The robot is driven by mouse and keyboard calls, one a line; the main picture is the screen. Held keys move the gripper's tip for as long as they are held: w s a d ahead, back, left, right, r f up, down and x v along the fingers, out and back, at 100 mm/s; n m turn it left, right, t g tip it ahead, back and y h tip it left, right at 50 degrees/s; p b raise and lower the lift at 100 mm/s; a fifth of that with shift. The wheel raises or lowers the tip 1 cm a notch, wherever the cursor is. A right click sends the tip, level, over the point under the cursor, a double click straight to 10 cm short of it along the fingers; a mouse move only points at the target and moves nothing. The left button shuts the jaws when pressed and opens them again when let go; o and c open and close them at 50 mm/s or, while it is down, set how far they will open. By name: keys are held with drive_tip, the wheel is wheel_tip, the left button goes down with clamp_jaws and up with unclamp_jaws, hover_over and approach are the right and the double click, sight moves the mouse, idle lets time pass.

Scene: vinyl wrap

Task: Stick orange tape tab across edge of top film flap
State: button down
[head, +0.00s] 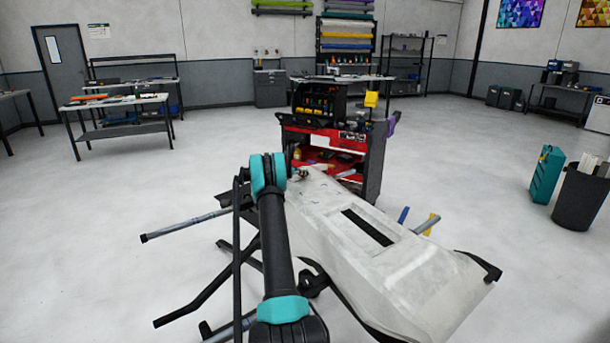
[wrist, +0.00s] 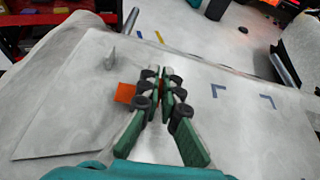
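The orange tape tab (wrist: 125,92) shows in the wrist view, sticking out to the left of my gripper (wrist: 160,82). My gripper's fingertips are close together, with a strip of orange between them. The tab lies against or just above the pale film; I cannot tell whether it touches. The whitish film (wrist: 75,105) spreads under the fingers, with a straight flap edge running down the left side. In the head view, my gripper (head: 299,174) is at the far end of the film-covered panel (head: 410,275), partly hidden by my arm; the tab cannot be made out there.
Blue corner marks (wrist: 217,91) lie right of the fingers, and a small grey piece (wrist: 110,58) stands upper left. A red tool cart (head: 372,165) stands close behind the panel. Stand bars (head: 185,229) stick out left. Open floor (head: 480,170) lies to the right.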

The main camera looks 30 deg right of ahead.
drive_tip(key=shift+f, duration=0.85)
idle(1.5)
drive_tip(key=c, duration=1.6)
unclamp_jaws()
drive_tip(key=shift+c, duration=0.2)
drive_tip(key=shift+a, duration=0.15)
drive_tip(key=v, duration=1.1)
drive_tip(key=shift+s+a+r, duration=0.1)
drive_tip(key=shift+a+r, duration=0.05)
drive_tip(key=shift+a, duration=0.2)
